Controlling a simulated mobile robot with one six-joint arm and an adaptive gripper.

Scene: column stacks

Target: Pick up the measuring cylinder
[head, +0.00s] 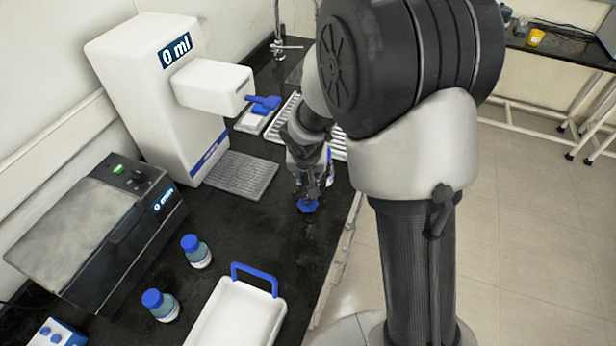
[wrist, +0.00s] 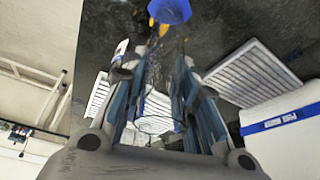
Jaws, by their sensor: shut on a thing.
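The measuring cylinder's blue foot (head: 307,205) shows just below my gripper (head: 312,184) in the head view, near the right edge of the black counter. In the wrist view the same blue foot (wrist: 169,11) is at the top, beyond the fingertips of my gripper (wrist: 163,62). My gripper is shut on the cylinder. Its clear tube is mostly hidden between the fingers and hard to make out. I cannot tell whether the foot touches the counter or hangs just above it.
A white dispenser (head: 150,90) reading "0 ml" stands behind a grey grate (head: 241,175). Two blue-capped bottles (head: 196,252) (head: 161,306) and a white tray (head: 237,312) with a blue handle are in front. A white slatted rack (head: 283,124) lies behind my gripper. The counter between the grate and tray is clear.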

